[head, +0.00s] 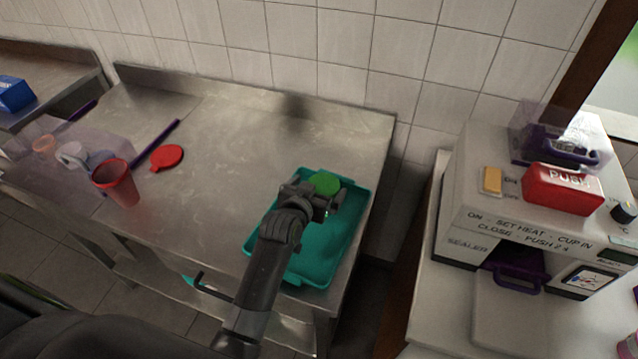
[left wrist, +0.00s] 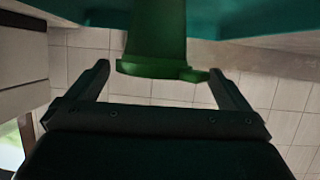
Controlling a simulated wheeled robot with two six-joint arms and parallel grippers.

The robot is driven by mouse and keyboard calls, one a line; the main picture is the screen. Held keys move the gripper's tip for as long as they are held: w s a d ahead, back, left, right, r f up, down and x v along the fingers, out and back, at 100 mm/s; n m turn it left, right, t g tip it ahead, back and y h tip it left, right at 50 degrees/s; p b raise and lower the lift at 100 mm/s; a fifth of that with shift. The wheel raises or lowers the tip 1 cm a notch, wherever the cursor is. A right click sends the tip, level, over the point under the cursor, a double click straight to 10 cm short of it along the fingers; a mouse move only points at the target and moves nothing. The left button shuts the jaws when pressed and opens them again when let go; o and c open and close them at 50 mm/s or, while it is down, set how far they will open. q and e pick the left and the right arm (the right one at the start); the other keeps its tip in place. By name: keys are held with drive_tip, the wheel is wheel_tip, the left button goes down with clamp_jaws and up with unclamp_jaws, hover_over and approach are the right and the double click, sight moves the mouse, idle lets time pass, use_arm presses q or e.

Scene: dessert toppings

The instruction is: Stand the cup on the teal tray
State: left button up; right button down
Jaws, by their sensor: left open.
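A green cup (head: 326,183) with a flat green top is at the far part of the teal tray (head: 305,262). In the left wrist view, which looks upside down, the green cup (left wrist: 158,45) appears upright, with its base toward the teal surface (left wrist: 255,18). My left gripper (head: 325,200) is beside the cup in the head view. In the left wrist view its open fingers (left wrist: 160,76) are on either side of the cup's rim, with gaps visible. The cup's lower part is hidden by the gripper in the head view. My right gripper is not in view.
A clear box (head: 95,150) and purple bar (head: 155,143) are nearby. The sealer (head: 470,215) stands right, across a gap. The counter's middle is clear.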

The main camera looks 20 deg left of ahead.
use_arm(q)
drive_tip(key=d+p+v, duration=0.1)
drive_tip(key=p+v, duration=0.5)
drive_tip(key=v, duration=0.4)
drive_tip(key=shift+s+a+r, duration=0.25)
drive_tip(key=shift+s+a, duration=0.1)
drive_tip(key=shift+a, duration=0.2)
